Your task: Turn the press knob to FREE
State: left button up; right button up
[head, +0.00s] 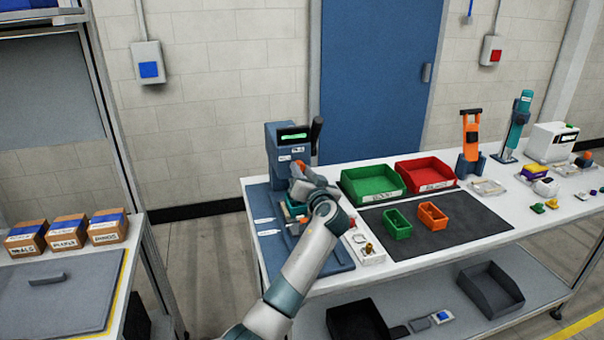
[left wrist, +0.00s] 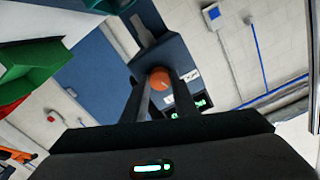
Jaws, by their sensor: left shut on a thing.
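The press (head: 284,138) is a dark blue-grey machine with a lit green display and a black lever, at the left end of the white table. Its round orange knob (left wrist: 160,79) shows in the left wrist view, with a small pale mark on its face. My left gripper (head: 299,172) reaches the front of the press below the display. In the left wrist view its two dark fingers (left wrist: 161,90) lie on either side of the knob, shut on it. Lettering around the knob is too small or covered to read. My right gripper is in neither view.
Green (head: 372,184) and red (head: 427,174) bins stand right of the press, behind small green (head: 397,224) and orange (head: 432,216) bins on a dark mat (head: 455,237). My left forearm passes over the press base (head: 335,262). Labelled boxes (head: 67,232) stand on the left bench.

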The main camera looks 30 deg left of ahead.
pick_arm(q)
jog(key=shift+m+p, duration=0.35)
jog(key=shift+m, duration=1.85)
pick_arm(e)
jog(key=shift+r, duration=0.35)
pick_arm(q)
jog(key=o, duration=1)
jog(key=shift+o, duration=0.2)
jog(key=shift+d+f, duration=0.1)
jog(key=shift+d, duration=0.05)
jog(key=b+v, duration=0.5)
jog(key=v, duration=1.2)
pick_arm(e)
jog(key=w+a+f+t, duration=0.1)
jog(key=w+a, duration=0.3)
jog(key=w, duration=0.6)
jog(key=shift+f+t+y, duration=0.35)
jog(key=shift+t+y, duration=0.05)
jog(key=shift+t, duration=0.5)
